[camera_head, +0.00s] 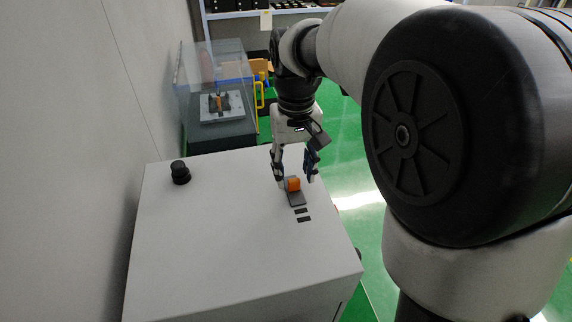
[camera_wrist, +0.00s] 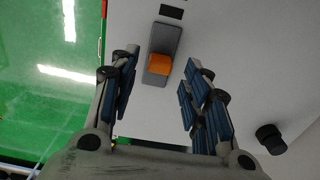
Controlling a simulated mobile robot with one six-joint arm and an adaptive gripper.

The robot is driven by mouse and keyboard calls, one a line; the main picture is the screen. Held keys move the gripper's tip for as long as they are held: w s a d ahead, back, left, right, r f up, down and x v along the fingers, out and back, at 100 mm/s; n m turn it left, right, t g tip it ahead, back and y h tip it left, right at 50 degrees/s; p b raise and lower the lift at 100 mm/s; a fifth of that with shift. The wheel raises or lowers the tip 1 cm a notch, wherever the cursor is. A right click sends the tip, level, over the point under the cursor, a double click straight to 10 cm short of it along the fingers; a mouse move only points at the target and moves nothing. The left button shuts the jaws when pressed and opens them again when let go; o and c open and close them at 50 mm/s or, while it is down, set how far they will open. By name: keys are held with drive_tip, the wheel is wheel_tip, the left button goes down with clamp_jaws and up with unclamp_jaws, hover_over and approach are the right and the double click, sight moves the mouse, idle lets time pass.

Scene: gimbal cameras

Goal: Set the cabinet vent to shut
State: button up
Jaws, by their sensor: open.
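The cabinet vent is a dark grey slide plate (camera_head: 297,199) with an orange knob (camera_head: 293,184) on the cabinet's flat top (camera_head: 220,235). In the wrist view the fingers (camera_wrist: 160,68) stand apart from the knob, with gaps on both sides.
A black round knob (camera_head: 180,173) stands on the cabinet top at left. A grey wall (camera_head: 75,150) runs along the left. Behind are a clear-sided case (camera_head: 215,90) and a shelf (camera_head: 240,14). The rest of the cabinet top is clear; green floor lies to the right.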

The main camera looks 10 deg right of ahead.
sight(294, 180)
drive_tip(key=shift+f, duration=1.65)
clamp_jaws()
